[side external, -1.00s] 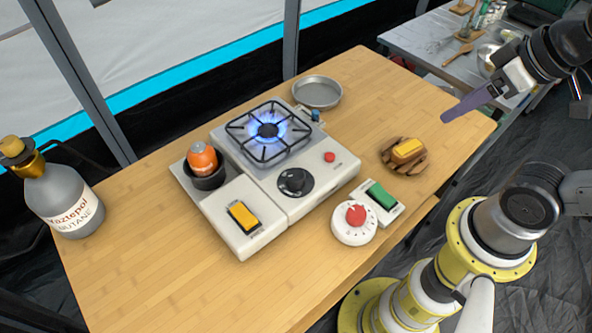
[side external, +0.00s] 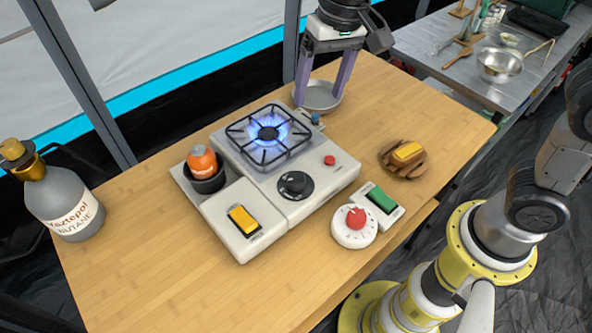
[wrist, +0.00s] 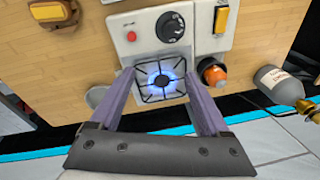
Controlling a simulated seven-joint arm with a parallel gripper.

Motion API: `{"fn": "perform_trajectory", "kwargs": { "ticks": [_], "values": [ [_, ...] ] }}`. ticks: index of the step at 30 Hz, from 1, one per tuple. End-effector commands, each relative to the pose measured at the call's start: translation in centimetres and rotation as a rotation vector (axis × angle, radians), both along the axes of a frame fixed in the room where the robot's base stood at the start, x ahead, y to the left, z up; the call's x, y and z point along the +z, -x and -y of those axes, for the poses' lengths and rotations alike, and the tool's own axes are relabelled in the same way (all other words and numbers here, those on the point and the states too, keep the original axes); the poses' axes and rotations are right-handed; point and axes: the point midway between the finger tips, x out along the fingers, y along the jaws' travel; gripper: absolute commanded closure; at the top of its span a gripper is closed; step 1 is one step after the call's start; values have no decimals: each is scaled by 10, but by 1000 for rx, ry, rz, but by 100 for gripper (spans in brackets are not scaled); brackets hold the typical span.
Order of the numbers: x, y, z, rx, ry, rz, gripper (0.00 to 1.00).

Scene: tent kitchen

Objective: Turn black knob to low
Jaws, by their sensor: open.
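The black knob (side external: 295,184) sits on a round black dial on the front of the white camp stove (side external: 325,195). It also shows in the wrist view (wrist: 171,27), upper middle. The burner (side external: 268,131) behind it is lit with a blue flame. My gripper (side external: 322,102) is open and empty, high above the back of the table near the metal pan, well behind and apart from the knob. In the wrist view its two purple fingers (wrist: 168,85) stand wide apart with the burner between them. The knob's exact setting is too small to read.
A metal pan (side external: 327,97) lies behind the stove. An orange canister (side external: 203,160) stands in a dark cup at left, by a yellow switch (side external: 242,218). A red-knobbed timer (side external: 355,218), green switch (side external: 381,197) and wooden holder (side external: 404,158) are at right. A butane bottle (side external: 65,205) stands far left.

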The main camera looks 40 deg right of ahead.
Motion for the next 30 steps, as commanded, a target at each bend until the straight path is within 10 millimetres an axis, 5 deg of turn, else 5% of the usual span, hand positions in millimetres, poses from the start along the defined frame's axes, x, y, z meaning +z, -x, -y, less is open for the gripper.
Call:
{"fn": "perform_trajectory", "kwargs": {
  "ticks": [3,9,14,30],
  "values": [
    [-27,-8,-26,54,23,-59,20],
    [-53,-3,-44,101,48,-113,20],
    [-67,-2,-45,103,48,-114,20],
    [-165,-2,-50,102,48,-114,20]
  ]
}}
